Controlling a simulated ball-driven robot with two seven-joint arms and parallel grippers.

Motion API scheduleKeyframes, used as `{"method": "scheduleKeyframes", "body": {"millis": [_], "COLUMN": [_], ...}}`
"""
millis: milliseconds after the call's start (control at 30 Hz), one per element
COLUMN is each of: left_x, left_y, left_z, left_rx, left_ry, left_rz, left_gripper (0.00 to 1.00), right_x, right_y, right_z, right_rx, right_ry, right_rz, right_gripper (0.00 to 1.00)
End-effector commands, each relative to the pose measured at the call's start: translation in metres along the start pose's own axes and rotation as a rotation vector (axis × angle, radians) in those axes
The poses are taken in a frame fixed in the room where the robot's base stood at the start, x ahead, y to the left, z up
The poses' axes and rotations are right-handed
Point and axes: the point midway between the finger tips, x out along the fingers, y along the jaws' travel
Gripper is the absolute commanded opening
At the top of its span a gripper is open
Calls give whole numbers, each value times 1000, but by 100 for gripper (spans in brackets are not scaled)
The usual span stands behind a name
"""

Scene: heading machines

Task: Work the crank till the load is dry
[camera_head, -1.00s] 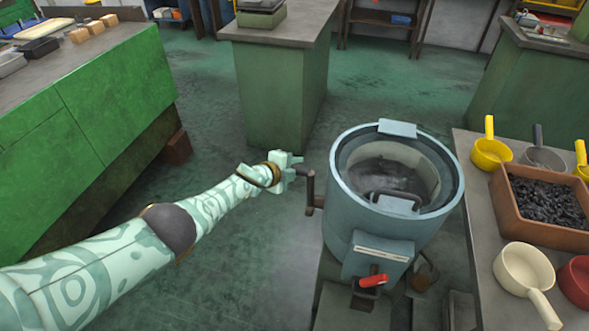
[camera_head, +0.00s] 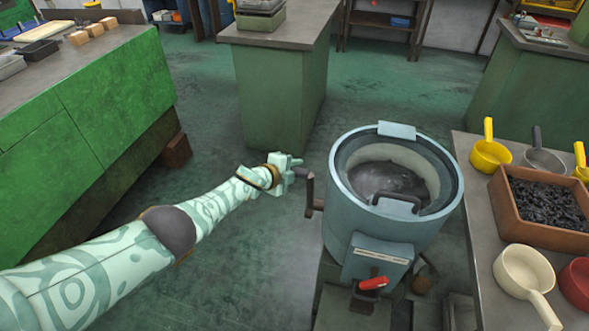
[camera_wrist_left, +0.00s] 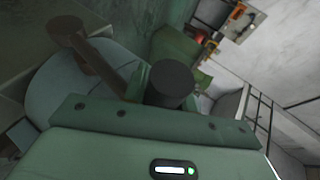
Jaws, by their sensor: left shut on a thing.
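The blue-grey drum machine (camera_head: 385,237) stands right of centre in the head view, its round top open. A dark load (camera_head: 388,180) lies inside the pale inner basket; I cannot tell how wet it is. The brown crank (camera_head: 309,194) sticks up from the drum's left side. My left gripper (camera_head: 296,172) is shut on the crank's dark handle, beside the top of the crank arm. The left wrist view shows the dark round handle (camera_wrist_left: 170,84) at the jaws and the crank arm (camera_wrist_left: 97,55) running to the upper left. My right gripper is out of view.
A red lever (camera_head: 373,284) is on the drum's lower front. The bench at right holds a tray of dark pieces (camera_head: 507,222), a cream pan (camera_head: 522,270) and yellow scoops (camera_head: 490,152). A green counter (camera_head: 100,110) is at left. Open floor lies around my left arm.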

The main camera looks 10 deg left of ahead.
Motion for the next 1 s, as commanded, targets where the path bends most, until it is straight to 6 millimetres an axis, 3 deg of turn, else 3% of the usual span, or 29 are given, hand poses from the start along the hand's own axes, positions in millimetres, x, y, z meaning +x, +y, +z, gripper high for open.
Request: {"method": "scheduleKeyframes", "body": {"millis": [467, 500, 567, 867, 1000], "left_x": [0, 0, 0, -1, -11], "left_y": [7, 7, 6, 2, -1], "left_z": [-1, -1, -1, 0, -1], "left_rx": [-2, -2, -2, -1, 0], "left_ry": [2, 2, 2, 1, 1], "left_rz": [9, 10, 9, 4, 2], "left_gripper": [0, 30, 46, 49, 49], "right_x": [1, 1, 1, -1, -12], "right_y": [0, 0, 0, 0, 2], "right_z": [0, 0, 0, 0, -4], "right_rx": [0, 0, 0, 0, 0], "right_ry": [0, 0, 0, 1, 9], "right_rz": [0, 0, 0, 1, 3], "right_gripper": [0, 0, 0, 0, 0]}}
